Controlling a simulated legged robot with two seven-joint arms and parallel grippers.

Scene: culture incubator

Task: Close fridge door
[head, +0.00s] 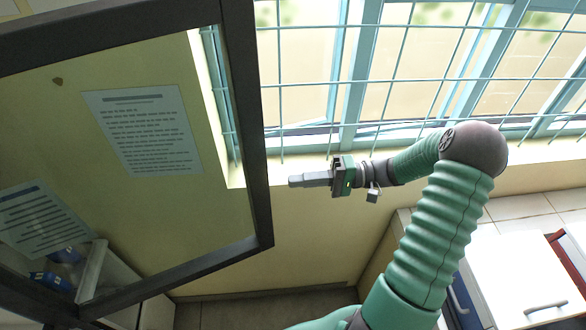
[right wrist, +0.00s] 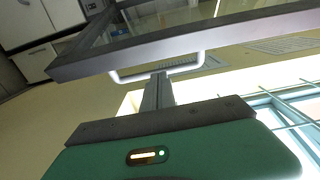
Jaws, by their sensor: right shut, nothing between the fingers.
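The fridge door (head: 257,150), a glass pane in a dark frame, stands open across the left of the head view. My right gripper (head: 292,181) is shut and empty, just right of the door's edge in that view, with its fingers pointing left. In the right wrist view the door's frame (right wrist: 190,42) crosses the top, with a pale loop handle (right wrist: 204,62) below it. The fingertips (right wrist: 158,78) overlap the handle in that view; I cannot tell whether they touch it. My left gripper is not in view.
A barred window (head: 440,70) is behind my right arm. White cabinets (head: 525,270) stand at the lower right. Open floor (head: 265,308) shows below the door.

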